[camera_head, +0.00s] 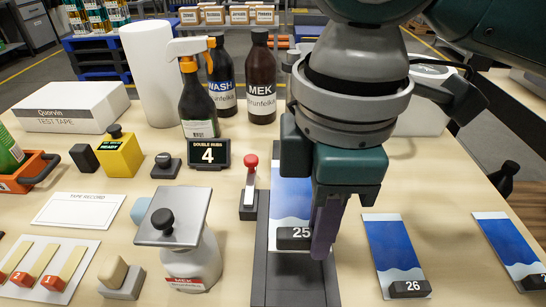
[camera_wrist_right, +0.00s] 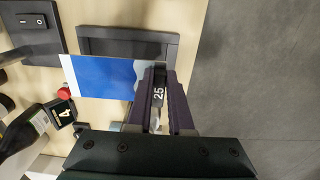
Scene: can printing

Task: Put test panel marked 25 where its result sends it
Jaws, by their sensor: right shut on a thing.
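Test panel 25 (camera_head: 292,197) is blue and white with a dark block numbered 25 at its near end. It is at the dark grey fixture (camera_head: 296,292), with its far end near a red-knobbed lever (camera_head: 249,185). My right gripper (camera_head: 325,240) is shut on the numbered block. In the right wrist view the purple fingers (camera_wrist_right: 163,88) flank the 25 label, and the panel (camera_wrist_right: 102,77) extends left beside the dark frame. I cannot tell whether the panel touches the fixture. A sign (camera_head: 209,154) reads DOUBLE RUBS 4. My left gripper is not in view.
Panel 26 (camera_head: 392,243) and another blue panel (camera_head: 506,240) lie to the right. A metal-topped MEK dispenser (camera_head: 193,262), tape record card (camera_head: 77,210) and tape-strip card (camera_head: 42,270) are left. Bottles, including MEK (camera_head: 262,85), stand behind. The wrist view shows open floor (camera_wrist_right: 260,80) beyond the table edge.

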